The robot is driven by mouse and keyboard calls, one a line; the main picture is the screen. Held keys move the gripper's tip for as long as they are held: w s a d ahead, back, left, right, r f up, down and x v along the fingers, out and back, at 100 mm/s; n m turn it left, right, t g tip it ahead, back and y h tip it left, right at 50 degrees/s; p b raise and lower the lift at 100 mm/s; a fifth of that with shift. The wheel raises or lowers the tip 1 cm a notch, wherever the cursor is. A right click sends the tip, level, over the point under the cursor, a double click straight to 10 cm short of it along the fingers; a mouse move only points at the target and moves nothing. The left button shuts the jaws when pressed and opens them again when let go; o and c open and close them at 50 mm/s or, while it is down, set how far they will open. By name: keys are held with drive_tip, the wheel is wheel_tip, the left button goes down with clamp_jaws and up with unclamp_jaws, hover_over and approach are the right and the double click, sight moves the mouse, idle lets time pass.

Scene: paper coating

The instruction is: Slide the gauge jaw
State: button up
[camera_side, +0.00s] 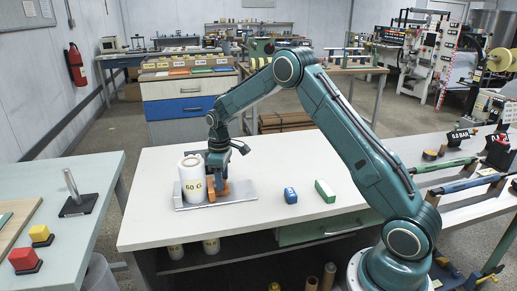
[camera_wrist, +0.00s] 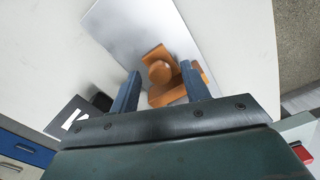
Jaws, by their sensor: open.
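The orange gauge jaw (camera_side: 219,191) sits on a grey metal plate (camera_side: 243,193) on the white bench, close beside a white roll (camera_side: 192,176) with a "60 G" label. In the wrist view the jaw (camera_wrist: 163,95) shows a rounded knob on top, over the plate (camera_wrist: 135,28). My gripper (camera_side: 217,174) is above the jaw. In the wrist view my gripper (camera_wrist: 161,78) is open, with one finger on each side of the jaw; whether they touch it I cannot tell. In the side view my wrist hides part of the jaw.
A blue block (camera_side: 290,195) and a green-white block (camera_side: 325,191) lie right of the plate. The bench top (camera_side: 270,160) around them is clear. A side table (camera_side: 95,190) at left holds a metal post (camera_side: 72,186) and red and yellow pieces.

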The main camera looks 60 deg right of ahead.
clamp_jaws()
drive_tip(key=shift+s+d, duration=1.35)
unclamp_jaws()
wheel_tip(320, 180, up, 14)
idle(0.3)
